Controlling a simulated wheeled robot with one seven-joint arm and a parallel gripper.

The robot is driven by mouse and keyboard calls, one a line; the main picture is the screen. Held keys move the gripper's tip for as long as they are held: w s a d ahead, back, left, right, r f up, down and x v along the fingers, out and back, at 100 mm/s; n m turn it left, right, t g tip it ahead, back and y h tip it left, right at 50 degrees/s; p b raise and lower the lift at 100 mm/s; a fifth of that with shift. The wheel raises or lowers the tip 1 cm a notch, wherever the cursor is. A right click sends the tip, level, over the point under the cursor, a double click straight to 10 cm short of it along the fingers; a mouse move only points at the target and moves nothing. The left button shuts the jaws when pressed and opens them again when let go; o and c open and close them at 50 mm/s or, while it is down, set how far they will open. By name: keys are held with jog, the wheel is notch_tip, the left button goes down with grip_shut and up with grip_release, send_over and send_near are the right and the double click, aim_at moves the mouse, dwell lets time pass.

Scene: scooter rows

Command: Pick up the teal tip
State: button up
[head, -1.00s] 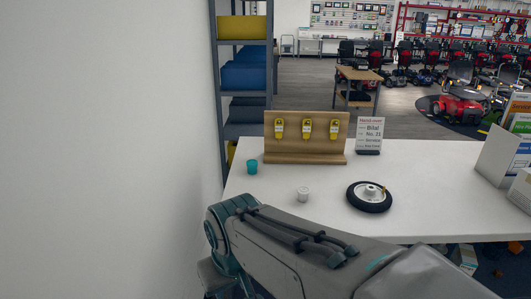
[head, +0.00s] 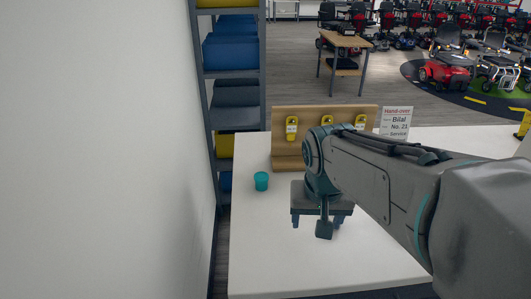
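The teal tip (head: 261,181) is a small teal cup-shaped piece standing upright on the white table (head: 262,262), near its left side and just left of the wooden board's lower corner. My gripper (head: 318,221) points down over the table, to the right of the teal tip and nearer to me. Its fingers are spread apart with nothing seen between them. The gripper does not touch the tip.
A wooden board (head: 282,152) with several yellow tags stands behind the tip. A hand-over sign (head: 396,122) stands right of it. A shelf rack (head: 207,118) and white wall are at left. The table's front left is clear. My arm covers much of the right.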

jog(key=w+a+r+m+g+p, duration=0.1)
jog(key=w+a+r+m, duration=0.1)
jog(key=w, duration=0.4)
jog(key=w+a+r+m+p, duration=0.2)
jog(key=w+a+r, duration=0.1)
jog(key=w, duration=0.4)
jog(key=m+g+p, duration=0.1)
jog(key=m+p, duration=0.2)
jog(key=m, duration=0.2)
send_over(261, 176)
jog(key=shift+y, duration=0.3)
jog(key=f, duration=0.6)
jog(key=f+p, duration=0.1)
jog(key=f, duration=0.2)
jog(key=shift+w+a+f, duration=0.15)
jog(key=shift+w, duration=0.2)
jog(key=f, duration=0.1)
jog(key=f+p, duration=0.1)
jog(key=f, duration=0.2)
jog(key=shift+s+d, duration=0.25)
jog(key=shift+f+p, duration=0.35)
jog(key=shift+f, duration=0.3)
jog(key=c, duration=1.1)
